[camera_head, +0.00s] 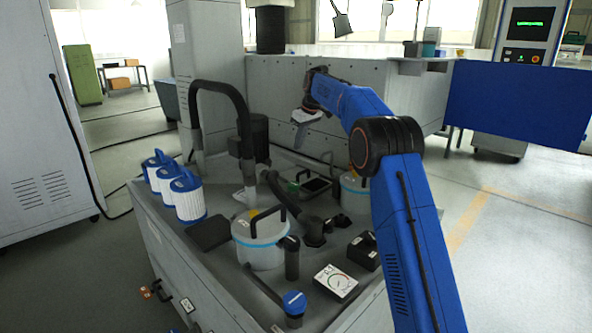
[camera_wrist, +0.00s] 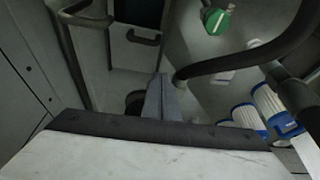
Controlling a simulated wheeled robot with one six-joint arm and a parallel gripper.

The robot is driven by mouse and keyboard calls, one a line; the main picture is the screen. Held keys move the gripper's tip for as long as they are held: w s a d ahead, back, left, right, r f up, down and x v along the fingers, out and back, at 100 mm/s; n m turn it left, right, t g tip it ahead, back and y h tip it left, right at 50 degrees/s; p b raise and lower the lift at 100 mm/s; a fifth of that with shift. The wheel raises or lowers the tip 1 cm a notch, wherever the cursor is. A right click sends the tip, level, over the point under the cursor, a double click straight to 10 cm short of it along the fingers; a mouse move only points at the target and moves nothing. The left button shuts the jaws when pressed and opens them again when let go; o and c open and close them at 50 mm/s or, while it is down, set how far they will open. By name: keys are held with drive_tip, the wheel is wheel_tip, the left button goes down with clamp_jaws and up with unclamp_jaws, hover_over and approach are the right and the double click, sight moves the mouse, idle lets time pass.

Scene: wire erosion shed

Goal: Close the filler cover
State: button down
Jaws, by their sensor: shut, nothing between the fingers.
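A small dark-rimmed panel (camera_head: 316,187) with a black bar handle lies on the tank top, beyond the near canister; it may be the filler cover, but I cannot tell for sure, nor whether it is open. My gripper (camera_head: 299,138) is above the far part of the tank top, pointing down, apart from the panel. Its grey fingers (camera_wrist: 160,98) are together and empty. My gripper's body hides the lower wrist view.
A green knob (camera_wrist: 216,20) and a thick black hose (camera_head: 246,130) stand close by. White-and-blue filter cartridges (camera_head: 187,197) line the left edge. A lidded canister (camera_head: 262,245), a gauge box (camera_head: 335,281) and a blue-capped pipe (camera_head: 294,303) stand nearer.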

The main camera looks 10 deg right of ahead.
drive_tip(key=w+a+f, duration=0.1)
drive_tip(key=w+f, duration=0.2)
drive_tip(key=w, duration=0.1)
hover_over(293, 180)
drive_tip(key=w+a, duration=0.1)
drive_tip(key=a, duration=0.1)
drive_tip(key=shift+n, duration=0.3)
drive_tip(key=f, duration=0.9)
drive_tip(key=shift+w+d+f, duration=0.2)
drive_tip(key=shift+d+f, duration=0.05)
drive_tip(key=shift+f, duration=0.1)
drive_tip(key=shift+s+d, duration=0.65)
drive_tip(key=shift+s, duration=0.1)
drive_tip(key=shift+s+d+f, duration=0.1)
drive_tip(key=shift+s+d, duration=0.1)
drive_tip(key=shift+s, duration=0.05)
drive_tip(key=shift+s+d+f, duration=0.15)
drive_tip(key=shift+s+d, duration=0.3)
